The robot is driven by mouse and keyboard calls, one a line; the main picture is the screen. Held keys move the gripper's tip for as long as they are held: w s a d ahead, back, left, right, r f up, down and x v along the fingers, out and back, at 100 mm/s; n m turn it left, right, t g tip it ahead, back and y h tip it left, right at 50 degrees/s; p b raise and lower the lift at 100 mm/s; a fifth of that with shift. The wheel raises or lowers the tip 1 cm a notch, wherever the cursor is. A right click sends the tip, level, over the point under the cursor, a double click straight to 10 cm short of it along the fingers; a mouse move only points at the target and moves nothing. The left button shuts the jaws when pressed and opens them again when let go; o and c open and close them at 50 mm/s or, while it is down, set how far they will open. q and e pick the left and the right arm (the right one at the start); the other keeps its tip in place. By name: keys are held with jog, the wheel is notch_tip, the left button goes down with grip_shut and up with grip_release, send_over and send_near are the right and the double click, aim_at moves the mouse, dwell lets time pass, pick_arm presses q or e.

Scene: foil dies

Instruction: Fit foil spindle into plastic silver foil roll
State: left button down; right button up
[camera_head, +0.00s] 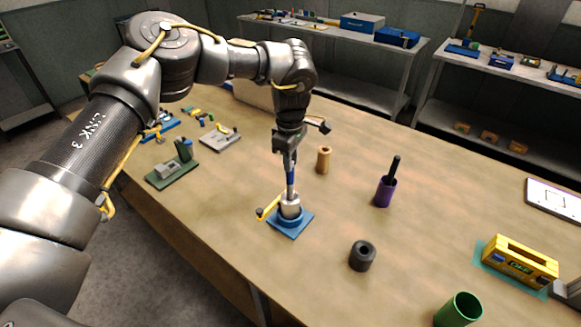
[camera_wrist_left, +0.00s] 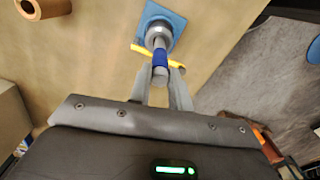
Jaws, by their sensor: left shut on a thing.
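My left gripper (camera_head: 287,150) is shut on the foil spindle (camera_head: 291,178), a thin upright rod with a blue band. The spindle's lower end meets a silver cylinder (camera_head: 290,201), which looks like the silver foil roll. I cannot tell how deep the spindle sits in the roll. My right gripper is not clearly in view.
A yellow lever (camera_head: 267,208) sticks out left of the base. Nearby stand a tan roll (camera_head: 323,160), a purple cup (camera_head: 384,193) with a black rod, a dark ring (camera_head: 362,256), a green cup (camera_head: 460,309) and a yellow device (camera_head: 520,261). The front centre is clear.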

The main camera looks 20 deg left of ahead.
aim_at(289, 176)
pick_arm(q)
jog(key=shift+w+f, duration=0.1)
jog(key=shift+f, duration=0.35)
notch_tip(289, 176, down, 2)
jog(key=shift+f+p, duration=0.1)
jog(key=shift+p, duration=0.8)
jog(key=shift+f, duration=0.5)
pick_arm(e)
jog(key=shift+s+r, duration=0.5)
jog(key=shift+r, duration=0.3)
pick_arm(q)
jog(key=shift+f, duration=0.15)
jog(key=c, duration=1.3)
grip_release()
